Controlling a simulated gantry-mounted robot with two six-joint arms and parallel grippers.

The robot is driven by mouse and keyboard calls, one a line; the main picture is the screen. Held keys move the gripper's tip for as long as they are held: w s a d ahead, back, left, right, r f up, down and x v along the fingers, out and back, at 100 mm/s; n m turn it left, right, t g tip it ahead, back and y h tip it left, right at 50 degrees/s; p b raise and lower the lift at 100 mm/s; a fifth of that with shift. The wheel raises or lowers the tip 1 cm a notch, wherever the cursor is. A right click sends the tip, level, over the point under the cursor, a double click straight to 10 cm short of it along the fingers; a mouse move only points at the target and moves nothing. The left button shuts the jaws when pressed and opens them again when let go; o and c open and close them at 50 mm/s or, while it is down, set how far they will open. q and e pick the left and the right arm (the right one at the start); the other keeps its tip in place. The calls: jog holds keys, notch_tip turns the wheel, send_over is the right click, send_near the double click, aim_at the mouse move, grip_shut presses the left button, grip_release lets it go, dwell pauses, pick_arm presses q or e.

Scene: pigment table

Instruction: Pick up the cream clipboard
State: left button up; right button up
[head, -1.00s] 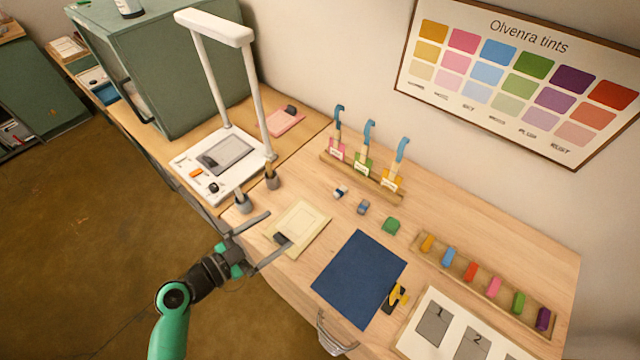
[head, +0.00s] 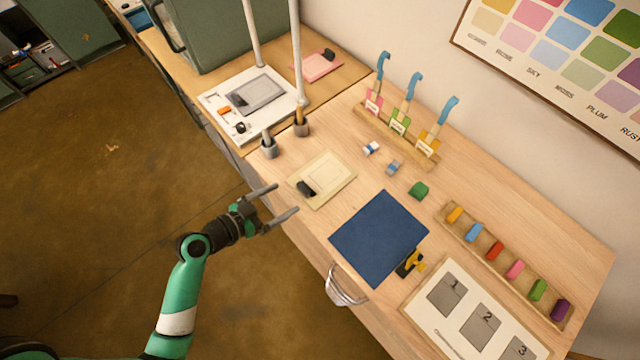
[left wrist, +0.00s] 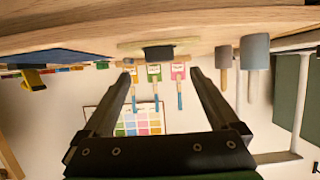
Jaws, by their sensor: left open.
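The cream clipboard (head: 332,177) lies flat near the table's front edge, with its dark clip (head: 306,189) towards that edge. My left gripper (head: 286,198) is open and empty, its two fingers pointing at the clip end from just off the front edge. The fingers are apart from the clipboard. In the left wrist view, which looks upside down, the clipboard (left wrist: 185,42) shows edge-on with its dark clip (left wrist: 158,53), ahead of and between the open fingers (left wrist: 165,72). My right gripper is not in view.
Two grey cups (head: 268,147) stand to the left. A rack of blue-handled brushes (head: 397,137) stands behind. A metal loop (head: 343,287) hangs at the front edge.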

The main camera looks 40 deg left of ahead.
aim_at(301, 189)
pick_arm(q)
jog(key=shift+b+x, duration=0.3)
jog(key=shift+x, duration=2.8)
jog(key=shift+r, duration=0.1)
grip_shut()
